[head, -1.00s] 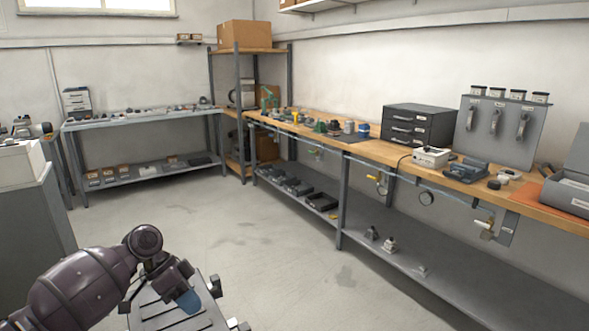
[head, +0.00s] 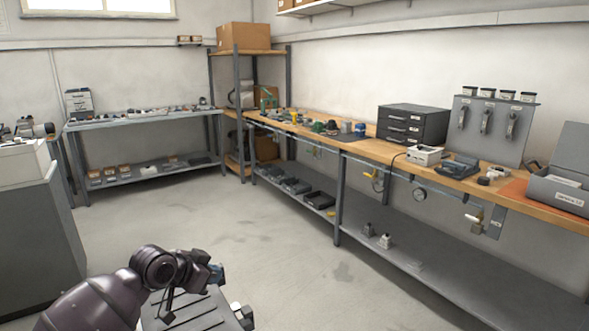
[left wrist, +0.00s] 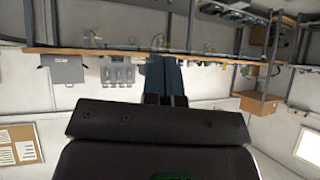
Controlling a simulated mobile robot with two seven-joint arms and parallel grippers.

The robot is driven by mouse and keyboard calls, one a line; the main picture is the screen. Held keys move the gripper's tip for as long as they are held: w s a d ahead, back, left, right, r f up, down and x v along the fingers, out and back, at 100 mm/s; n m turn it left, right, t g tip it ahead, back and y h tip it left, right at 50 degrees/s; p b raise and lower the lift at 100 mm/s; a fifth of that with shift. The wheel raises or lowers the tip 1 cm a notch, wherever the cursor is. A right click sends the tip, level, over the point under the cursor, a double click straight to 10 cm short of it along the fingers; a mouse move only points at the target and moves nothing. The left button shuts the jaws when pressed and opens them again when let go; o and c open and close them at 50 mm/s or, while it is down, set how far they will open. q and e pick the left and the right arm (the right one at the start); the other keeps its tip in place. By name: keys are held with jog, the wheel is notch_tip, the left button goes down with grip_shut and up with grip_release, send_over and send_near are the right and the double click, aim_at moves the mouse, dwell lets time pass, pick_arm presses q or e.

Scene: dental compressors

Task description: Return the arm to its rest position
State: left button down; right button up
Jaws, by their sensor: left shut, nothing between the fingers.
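My left arm comes in at the bottom left of the head view, bent at a dark joint. My left gripper (head: 217,274) is at its end, above my own grey slatted base and well short of the long workbench (head: 380,150). In the left wrist view its two dark blue fingers (left wrist: 165,78) lie together, shut, with nothing held between them. The room appears upside down in that view, with the workbench across the top. My right gripper is not in view.
The workbench along the right wall carries a dark drawer cabinet (head: 413,124), a grey tool panel (head: 490,128) and small parts. A grey cabinet (head: 40,245) stands at the left. A parts table (head: 140,117) is at the back. The floor (head: 270,235) between is clear.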

pick_arm(q)
jog(key=s+f+n+t, duration=0.1)
jog(key=s+t, duration=0.1)
jog(key=s, duration=0.3)
jog(key=s+a+f+n+t+y+p, duration=0.1)
jog(key=s+f+t, duration=0.1)
jog(key=s, duration=0.3)
jog(key=s+f+n+t+p, duration=0.1)
jog(key=s+f+t, duration=0.1)
jog(key=s, duration=0.3)
jog(key=shift+s+a+f+y, duration=0.1)
jog(key=shift+s+a+y, duration=0.15)
jog(key=shift+a+y, duration=0.1)
jog(key=s+a+f+n+g+y+p, duration=0.1)
jog(key=s+f, duration=0.4)
jog(key=s, duration=0.8)
jog(key=s+a+f+n+g+y+p, duration=0.1)
jog(key=s+a+f, duration=0.4)
jog(key=s, duration=0.8)
jog(key=f+n+g+y, duration=0.1)
jog(key=n+y, duration=0.1)
jog(key=shift+s+a+n, duration=0.15)
jog(key=shift+a+n, duration=0.05)
jog(key=shift+n, duration=0.1)
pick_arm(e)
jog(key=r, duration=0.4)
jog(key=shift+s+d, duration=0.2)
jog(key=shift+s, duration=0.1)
